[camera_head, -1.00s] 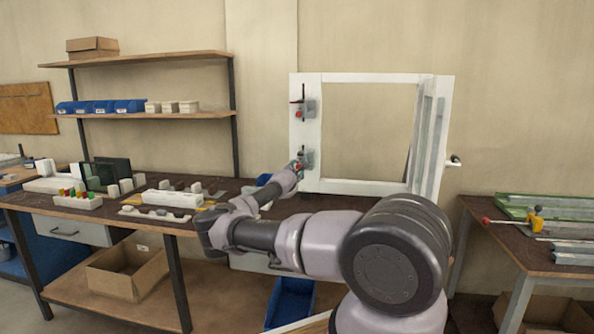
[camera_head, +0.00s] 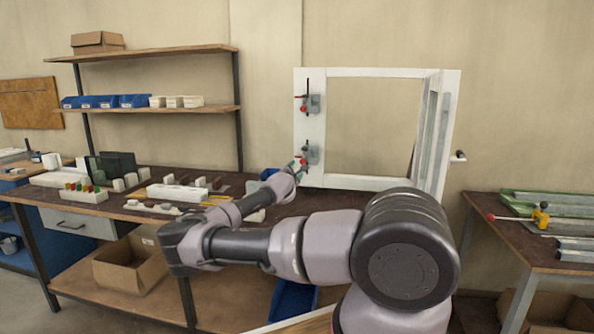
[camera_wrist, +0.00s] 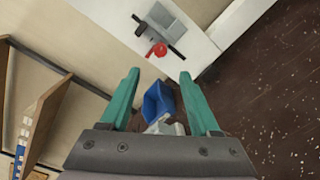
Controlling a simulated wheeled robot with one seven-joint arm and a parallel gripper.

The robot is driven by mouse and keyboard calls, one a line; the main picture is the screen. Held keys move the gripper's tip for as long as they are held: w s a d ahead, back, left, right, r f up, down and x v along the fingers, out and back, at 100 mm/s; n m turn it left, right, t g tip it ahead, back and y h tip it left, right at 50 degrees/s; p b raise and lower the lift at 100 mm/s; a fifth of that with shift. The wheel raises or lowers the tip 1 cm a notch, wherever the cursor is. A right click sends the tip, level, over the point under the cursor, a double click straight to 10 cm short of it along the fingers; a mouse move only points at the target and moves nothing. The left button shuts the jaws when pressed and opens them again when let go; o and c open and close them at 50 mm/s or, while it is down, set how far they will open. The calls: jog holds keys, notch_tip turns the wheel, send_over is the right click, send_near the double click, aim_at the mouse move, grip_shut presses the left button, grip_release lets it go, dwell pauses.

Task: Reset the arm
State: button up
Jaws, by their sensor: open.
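My gripper (camera_wrist: 162,100) is open, with its two green fingers apart and nothing between the tips in the wrist view. In the head view my gripper (camera_head: 299,165) is small and lies close to the lower clamp on the left side of the white frame. The lower clamp (camera_head: 309,152) is grey with a red tip. A clamp with a red tip (camera_wrist: 160,48) also shows just beyond the fingers in the wrist view, apart from them. My arm reaches left across the bench front.
The white window frame (camera_head: 375,73) stands upright at the bench's back, with an upper clamp (camera_head: 308,103). A blue bin (camera_wrist: 158,104) lies beyond the fingers. White blocks (camera_head: 177,192) lie on the bench at left. A right-hand table (camera_head: 500,232) holds profiles and a yellow-red clamp (camera_head: 540,215).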

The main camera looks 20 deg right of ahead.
dwell(0.3)
jog(key=s+d+m+g+h, duration=0.2)
jog(key=s+d+m+g, duration=0.3)
jog(key=s+d+m, duration=0.4)
jog(key=s+d+f+m+g+y, duration=0.25)
jog(key=s+m+g, duration=0.25)
jog(key=s+m, duration=0.35)
jog(key=s+a+r+m+y, duration=0.2)
jog(key=s+a+r+y, duration=0.3)
jog(key=s+a+r, duration=0.35)
jog(key=s+a+r+m+y, duration=0.3)
jog(key=s+a+r+y, duration=0.25)
jog(key=a+r, duration=0.5)
jog(key=s+a+r+t, duration=0.1)
jog(key=s+a+r, duration=0.2)
jog(key=s, duration=0.3)
jog(key=s+a+r+t, duration=0.1)
jog(key=s+a+r, duration=0.3)
jog(key=s, duration=0.2)
jog(key=s+a+r+y, duration=0.1)
jog(key=s+a+r, duration=0.2)
jog(key=s, duration=0.3)
jog(key=shift+s+a+r+t, duration=0.2)
jog(key=shift+a+r+t, duration=0.2)
jog(key=shift+r, duration=0.1)
